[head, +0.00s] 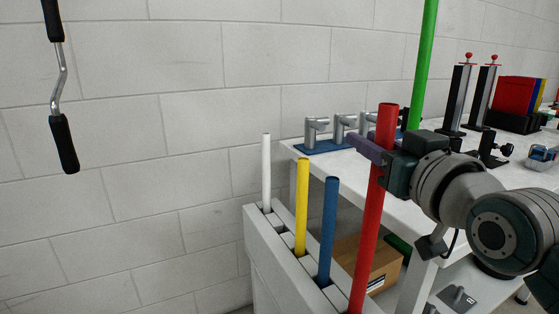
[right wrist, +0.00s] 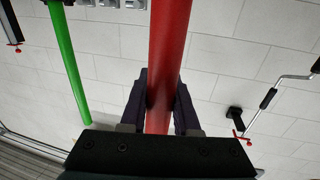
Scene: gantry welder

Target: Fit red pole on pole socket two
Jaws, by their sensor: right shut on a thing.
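My right gripper (head: 380,152) is shut on the upper part of the red pole (head: 367,230), which is nearly upright over the near end of the white rack. Its lower end is cut off by the frame, so I cannot tell whether it sits in a slot. In the right wrist view, the red pole (right wrist: 168,60) runs between the two dark fingers (right wrist: 160,105). Several grey holders, apparently the pole sockets (head: 316,128), stand on a blue base on the table. I cannot tell which is socket two. My left gripper is not in view.
The white rack (head: 262,240) holds white (head: 266,170), yellow (head: 302,205) and blue (head: 328,225) poles. A tall green pole (head: 423,60) rises behind my right gripper. The white table (head: 355,172) carries clamps and red-topped posts (head: 458,95). A crank handle (head: 60,90) hangs upper left.

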